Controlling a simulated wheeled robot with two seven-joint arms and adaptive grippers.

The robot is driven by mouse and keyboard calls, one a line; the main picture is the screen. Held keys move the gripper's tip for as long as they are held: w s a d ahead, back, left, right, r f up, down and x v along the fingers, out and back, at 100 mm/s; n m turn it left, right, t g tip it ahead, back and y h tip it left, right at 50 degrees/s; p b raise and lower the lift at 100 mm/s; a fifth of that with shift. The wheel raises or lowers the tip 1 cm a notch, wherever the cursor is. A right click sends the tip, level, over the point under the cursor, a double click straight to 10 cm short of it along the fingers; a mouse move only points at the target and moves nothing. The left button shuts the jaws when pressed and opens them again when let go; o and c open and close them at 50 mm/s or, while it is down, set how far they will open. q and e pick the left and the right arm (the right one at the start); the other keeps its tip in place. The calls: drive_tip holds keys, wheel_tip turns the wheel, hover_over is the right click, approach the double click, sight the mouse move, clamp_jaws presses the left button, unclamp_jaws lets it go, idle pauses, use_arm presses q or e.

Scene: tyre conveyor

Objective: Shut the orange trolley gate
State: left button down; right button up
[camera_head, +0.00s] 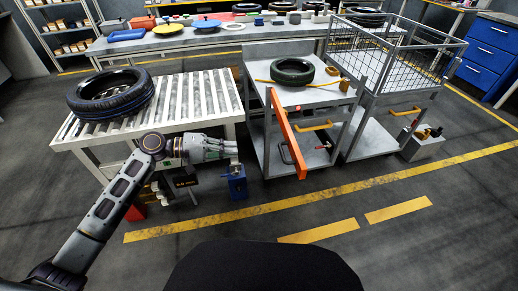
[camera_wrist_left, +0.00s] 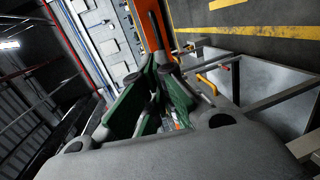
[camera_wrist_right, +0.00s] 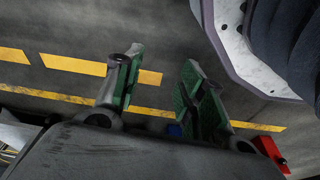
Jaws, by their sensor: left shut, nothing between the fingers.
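The orange gate (camera_head: 286,135) is a long flat bar on the small grey trolley (camera_head: 320,95). In the head view it slants from the trolley's left side toward me, standing out from the front, so it is open. My left gripper (camera_head: 232,147) is shut and empty, left of the gate and apart from it in the head view. In the left wrist view the orange bar (camera_wrist_left: 148,22) shows just beyond the shut fingertips (camera_wrist_left: 165,70); the gap is hard to judge. My right gripper (camera_wrist_right: 160,68) is open and empty in the right wrist view, over the floor; the head view does not show it.
A tyre (camera_head: 292,70) lies on the trolley top. A yellow handle (camera_head: 315,126) is on its front. A wire cage cart (camera_head: 400,95) stands at right. A roller conveyor (camera_head: 205,95) with a larger tyre (camera_head: 110,92) stands at left. The floor in front is clear.

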use_arm(q)
drive_tip(key=x, duration=1.4)
drive_tip(key=shift+b, duration=0.4)
use_arm(e)
drive_tip(key=shift+a+r, duration=0.2)
drive_tip(key=shift+r, duration=0.35)
drive_tip(key=shift+a+r, duration=0.2)
drive_tip(key=shift+r, duration=0.3)
drive_tip(key=shift+w, duration=0.1)
